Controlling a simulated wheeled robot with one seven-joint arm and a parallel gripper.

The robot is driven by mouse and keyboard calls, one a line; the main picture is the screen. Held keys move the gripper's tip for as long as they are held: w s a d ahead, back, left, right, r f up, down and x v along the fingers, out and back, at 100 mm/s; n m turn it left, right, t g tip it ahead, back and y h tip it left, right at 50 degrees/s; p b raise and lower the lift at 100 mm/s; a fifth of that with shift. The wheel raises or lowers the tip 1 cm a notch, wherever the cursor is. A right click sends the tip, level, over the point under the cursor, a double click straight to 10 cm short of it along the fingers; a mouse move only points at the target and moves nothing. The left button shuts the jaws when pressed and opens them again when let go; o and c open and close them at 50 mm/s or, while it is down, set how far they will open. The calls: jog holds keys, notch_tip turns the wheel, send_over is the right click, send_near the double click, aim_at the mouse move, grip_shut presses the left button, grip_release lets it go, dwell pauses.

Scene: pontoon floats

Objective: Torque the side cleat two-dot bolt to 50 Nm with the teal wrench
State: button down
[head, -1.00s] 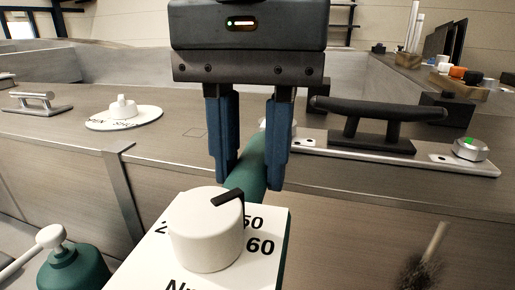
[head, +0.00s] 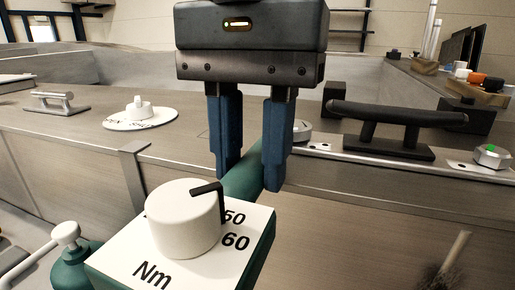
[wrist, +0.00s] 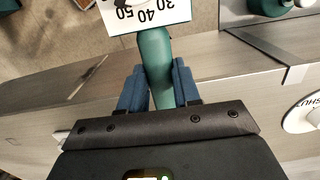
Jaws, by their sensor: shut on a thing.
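My gripper (head: 248,178) is shut on the teal wrench's handle (head: 243,182); the grip also shows in the wrist view (wrist: 157,85). The wrench's white dial plate (head: 130,268) is nearest the head camera, with a white knob (head: 183,220) whose black pointer is beside the 50. The black side cleat (head: 395,115) stands on a pale strip behind and right of my gripper. A silver bolt head with a green mark (head: 491,155) is at the strip's right end. Another round bolt head (head: 301,130) is at its left end, partly hidden by my finger.
A white round disc (head: 141,121) with a knob and a silver cleat (head: 56,102) lie on the deck at left. A teal bottle-like object (head: 72,262) is at lower left. A brush (head: 447,262) is at lower right. Orange and black items stand far right.

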jog(key=shift+w+a+m, duration=0.25)
jog(key=shift+a+m, duration=0.25)
jog(key=shift+a, duration=0.1)
dwell(0.3)
jog(key=shift+w+a, duration=0.15)
jog(key=shift+a, duration=0.1)
jog(key=shift+w+a+m, duration=0.1)
jog(key=shift+a+m, duration=0.1)
jog(key=shift+m, duration=0.2)
jog(key=shift+w+a+b, duration=0.1)
jog(key=shift+a+b, duration=0.05)
jog(key=shift+b, duration=0.15)
jog(key=shift+w+a+m, duration=0.15)
jog(key=shift+a+m, duration=0.1)
jog(key=shift+m, duration=0.05)
jog(key=shift+w+a+m, duration=0.7)
jog(key=shift+a+m, duration=0.15)
jog(key=shift+m, duration=0.05)
dwell(0.9)
jog(key=shift+w+a+r+m, duration=0.1)
jog(key=shift+w+a+m, duration=0.4)
dwell(0.5)
jog(key=shift+w+a, duration=0.2)
jog(key=shift+w+a+m, duration=0.25)
jog(key=shift+w+m, duration=0.1)
jog(key=shift+m, duration=0.15)
